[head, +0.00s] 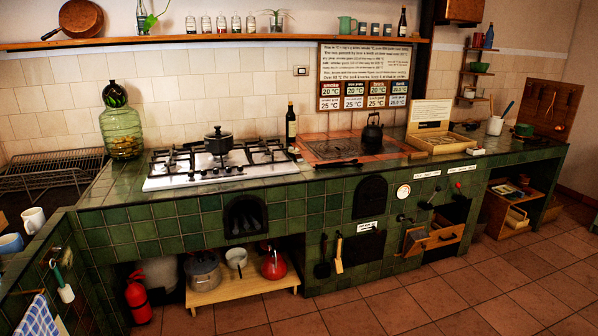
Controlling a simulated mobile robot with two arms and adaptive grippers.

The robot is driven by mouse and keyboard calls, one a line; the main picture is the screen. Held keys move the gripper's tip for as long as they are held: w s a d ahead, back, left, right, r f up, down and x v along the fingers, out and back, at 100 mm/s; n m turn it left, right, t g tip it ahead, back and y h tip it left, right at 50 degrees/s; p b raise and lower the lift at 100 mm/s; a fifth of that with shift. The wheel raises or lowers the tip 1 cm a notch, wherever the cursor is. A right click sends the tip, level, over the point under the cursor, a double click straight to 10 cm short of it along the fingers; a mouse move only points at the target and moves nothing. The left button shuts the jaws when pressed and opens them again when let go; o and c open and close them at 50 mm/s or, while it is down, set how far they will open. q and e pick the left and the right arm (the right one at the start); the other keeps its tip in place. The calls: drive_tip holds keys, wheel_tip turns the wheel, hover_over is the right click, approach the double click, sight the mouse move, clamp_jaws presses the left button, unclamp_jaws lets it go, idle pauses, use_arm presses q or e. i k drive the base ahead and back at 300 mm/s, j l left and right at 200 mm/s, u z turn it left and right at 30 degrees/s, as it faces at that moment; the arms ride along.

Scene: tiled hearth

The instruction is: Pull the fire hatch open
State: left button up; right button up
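The green-tiled hearth front holds a black arched hatch (370,197), which looks shut. Below it a small white label (367,226) sits above a wider black panel (363,247), which also looks shut. The label's writing is too small to read, so I cannot tell for certain which of the two is the fire hatch. To their right are a round white gauge (403,191) and several dark knobs and handles. Neither of my grippers is in view.
A wooden-fronted drawer (436,238) stands out at the lower right. A shovel (322,260) and a wooden-handled brush (339,252) hang left of the black panel. A kettle (372,136) stands on the hearth top. The tiled floor (400,305) in front is clear.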

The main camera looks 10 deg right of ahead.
sight(372, 196)
drive_tip(key=i+l+z, duration=0.2)
drive_tip(key=i+z, duration=0.2)
drive_tip(key=i, duration=0.2)
drive_tip(key=i+z, duration=0.45)
drive_tip(key=i, duration=0.15)
drive_tip(key=i+j+z, duration=0.15)
drive_tip(key=i+z, duration=0.25)
drive_tip(key=i, duration=0.2)
drive_tip(key=i+l+u, duration=0.25)
drive_tip(key=i+l, duration=0.15)
drive_tip(key=i+l+u, duration=0.2)
drive_tip(key=i+l, duration=0.25)
drive_tip(key=i+l+u, duration=0.25)
drive_tip(key=l, duration=0.35)
drive_tip(key=i, duration=0.1)
